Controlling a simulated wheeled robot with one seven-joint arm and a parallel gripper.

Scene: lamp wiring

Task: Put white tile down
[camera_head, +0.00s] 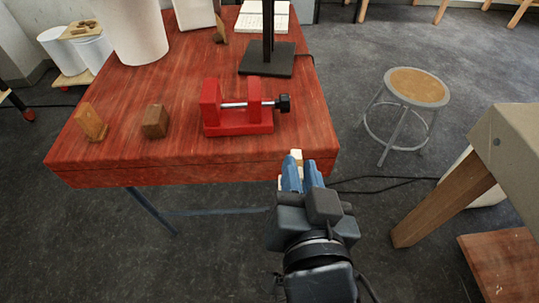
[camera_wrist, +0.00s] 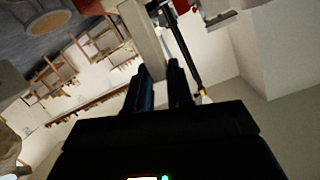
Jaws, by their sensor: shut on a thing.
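The white tile (camera_head: 297,155) is a small pale piece showing at the tips of my gripper in the head view. My gripper (camera_head: 302,172) has blue fingers and is shut on the tile at the front right edge of the red wooden table (camera_head: 180,80). In the wrist view, the tile (camera_wrist: 143,40) looks like a long pale bar rising from between the dark fingers of my gripper (camera_wrist: 162,85). The fingers hide its lower part. I cannot tell whether the tile touches the table.
A red vise (camera_head: 238,122) stands just behind and left of my gripper. Two wooden blocks (camera_head: 155,121) (camera_head: 91,121) sit to its left. A black stand (camera_head: 266,60) is behind it. A stool (camera_head: 416,86) stands right of the table. The front left tabletop has free room.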

